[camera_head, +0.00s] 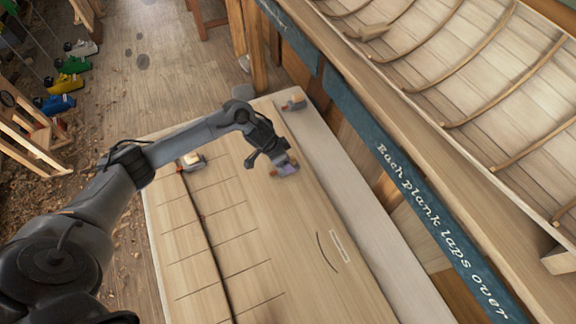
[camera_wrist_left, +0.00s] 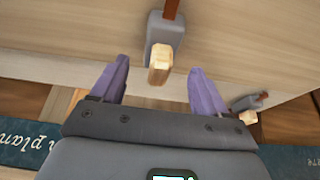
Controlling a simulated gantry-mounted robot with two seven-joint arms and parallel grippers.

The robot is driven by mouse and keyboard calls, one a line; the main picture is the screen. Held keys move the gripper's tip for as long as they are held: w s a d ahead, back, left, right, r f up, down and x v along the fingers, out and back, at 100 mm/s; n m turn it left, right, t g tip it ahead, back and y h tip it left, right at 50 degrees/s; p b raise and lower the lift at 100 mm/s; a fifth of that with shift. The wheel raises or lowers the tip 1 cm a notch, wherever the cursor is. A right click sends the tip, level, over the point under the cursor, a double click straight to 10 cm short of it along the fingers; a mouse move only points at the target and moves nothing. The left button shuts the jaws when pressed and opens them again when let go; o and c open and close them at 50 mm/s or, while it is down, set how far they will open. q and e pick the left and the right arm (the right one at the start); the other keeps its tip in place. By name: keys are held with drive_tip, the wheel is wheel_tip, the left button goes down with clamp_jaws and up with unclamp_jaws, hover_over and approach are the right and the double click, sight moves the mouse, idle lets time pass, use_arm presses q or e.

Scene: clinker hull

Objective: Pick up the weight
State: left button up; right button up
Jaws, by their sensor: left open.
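A grey weight (camera_head: 293,170) with a wooden handle rests on the pale plank board below my left gripper (camera_head: 279,164), partly hidden by it. In the left wrist view the same weight (camera_wrist_left: 172,36) shows its wooden handle pointing back between the two purple fingers of my left gripper (camera_wrist_left: 158,66). The fingers are open, one on each side of the handle, with gaps to both. I cannot tell how far the fingertips are above the board. My right gripper is in neither view.
A second weight (camera_head: 294,103) sits at the board's far corner, and another (camera_head: 191,161) on its left part. One other weight (camera_wrist_left: 247,105) is right of my fingers in the wrist view. A blue lettered strip (camera_head: 415,190) and the ribbed hull (camera_head: 470,60) lie to the right.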

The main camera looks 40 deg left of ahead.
use_arm(q)
drive_tip(key=shift+s+x, duration=0.2)
drive_tip(key=shift+x, duration=2.1)
drive_tip(key=shift+a+f, duration=0.1)
clamp_jaws()
